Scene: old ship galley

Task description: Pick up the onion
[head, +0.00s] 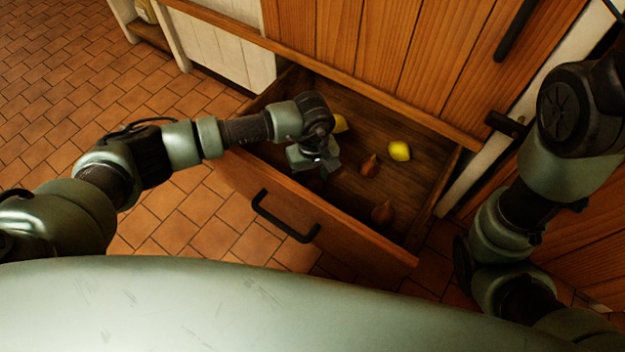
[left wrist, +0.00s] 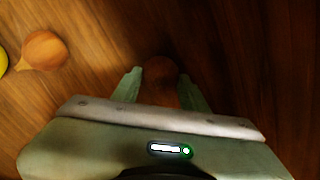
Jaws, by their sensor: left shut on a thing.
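My left gripper (head: 328,172) reaches down into the open wooden drawer. In the left wrist view the two green fingers of this gripper (left wrist: 162,92) are shut on a round brown onion (left wrist: 160,72), one finger on each side. The held onion is hidden behind the gripper in the head view. Another brown onion (head: 370,166) lies in the drawer beside a lemon; it also shows at the left of the left wrist view (left wrist: 44,50). My right gripper is not in view.
The drawer (head: 330,222) is pulled out, with a dark handle (head: 285,220) on its front. A yellow lemon (head: 399,151) lies inside, and another yellow fruit (head: 340,123) is partly hidden by my left arm. Cabinet doors (head: 390,50) stand behind. Tiled floor is clear at left.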

